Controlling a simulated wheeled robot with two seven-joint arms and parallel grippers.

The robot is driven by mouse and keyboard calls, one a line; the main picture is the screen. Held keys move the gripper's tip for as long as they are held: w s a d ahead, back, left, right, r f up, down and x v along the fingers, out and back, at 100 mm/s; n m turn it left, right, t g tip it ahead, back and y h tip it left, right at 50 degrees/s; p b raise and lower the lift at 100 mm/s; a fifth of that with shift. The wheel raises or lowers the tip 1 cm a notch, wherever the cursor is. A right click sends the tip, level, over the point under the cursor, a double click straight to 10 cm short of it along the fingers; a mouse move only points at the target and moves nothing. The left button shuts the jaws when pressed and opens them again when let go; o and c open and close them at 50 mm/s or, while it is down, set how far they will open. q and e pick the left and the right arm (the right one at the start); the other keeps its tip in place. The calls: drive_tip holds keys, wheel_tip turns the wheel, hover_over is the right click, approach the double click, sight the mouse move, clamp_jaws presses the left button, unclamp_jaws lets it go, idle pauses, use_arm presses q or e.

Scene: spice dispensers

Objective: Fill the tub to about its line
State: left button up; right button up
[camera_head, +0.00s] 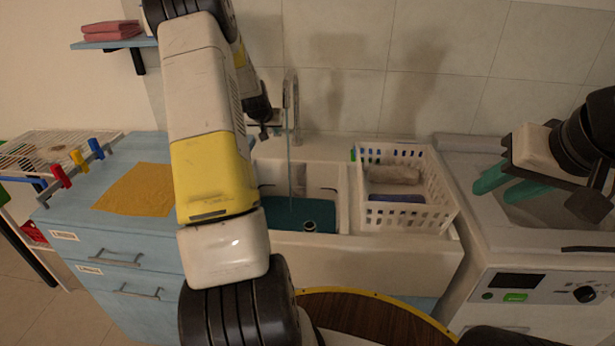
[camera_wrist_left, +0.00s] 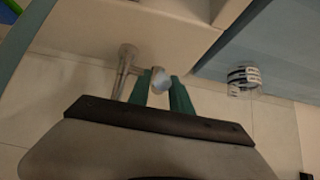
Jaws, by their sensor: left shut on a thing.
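The white tub (camera_head: 346,215) is a basin below the tap, with teal-coloured water (camera_head: 285,214) in its bottom. A thin pale stream falls from the tap (camera_head: 291,95) into it. Dark marks show on the inner side walls; I cannot tell exactly how the water level meets them. My left gripper (camera_head: 266,131) is beside the tap, partly hidden by my arm. In the left wrist view its green fingers (camera_wrist_left: 163,88) are shut on a pale round tap knob (camera_wrist_left: 160,79), next to the tap's metal column (camera_wrist_left: 124,68). My right gripper (camera_head: 508,185) is open and empty at the right.
A white basket (camera_head: 440,211) with several items stands right of the basin. A washing machine (camera_head: 525,286) is below my right gripper. At the left, a blue cabinet (camera_head: 155,248) carries a yellow cloth (camera_head: 136,190) and a peg rail. A shelf with pink cloths (camera_head: 111,30) hangs above.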

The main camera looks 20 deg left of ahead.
use_arm(q)
drive_tip(key=shift+w+r, duration=0.15)
drive_tip(key=shift+r, duration=0.35)
drive_tip(key=shift+w+a+r, duration=0.1)
drive_tip(key=shift+w+r, duration=0.15)
drive_tip(key=shift+r, duration=0.25)
drive_tip(key=shift+w+r, duration=0.2)
drive_tip(key=shift+r, duration=0.3)
drive_tip(key=shift+s+f, duration=0.1)
idle(6.4)
